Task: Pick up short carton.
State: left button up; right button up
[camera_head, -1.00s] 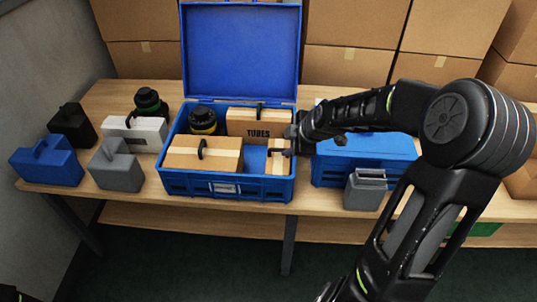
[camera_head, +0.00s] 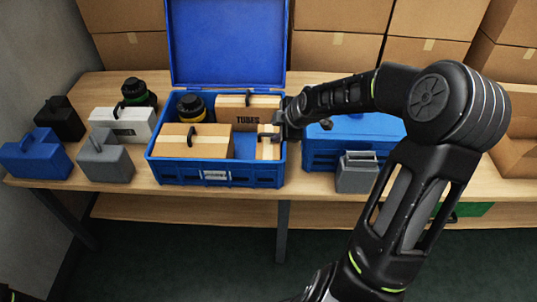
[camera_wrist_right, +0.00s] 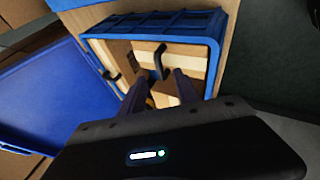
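The short carton (camera_head: 267,150) is a small brown box with a pale tape band and a dark handle. It stands upright in the right front part of the open blue box (camera_head: 215,172). My right gripper (camera_head: 280,128) is beside its handle, over the box's right rim. In the right wrist view its two fingers (camera_wrist_right: 163,88) are apart, pointing down into the box. A black carton handle (camera_wrist_right: 160,60) shows just beyond the fingertips; I cannot tell whether a finger touches anything.
The blue box also holds a longer carton (camera_head: 190,143), the TUBES carton (camera_head: 248,108) and a black-yellow bottle (camera_head: 190,106). Its lid (camera_head: 228,42) stands open behind. A closed blue box (camera_head: 350,140) and a grey container (camera_head: 357,172) are at the right.

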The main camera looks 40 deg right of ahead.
aim_at(269, 134)
jog(key=b+x, duration=0.1)
jog(key=x, duration=0.4)
dwell(0.5)
grip_shut()
dwell(1.3)
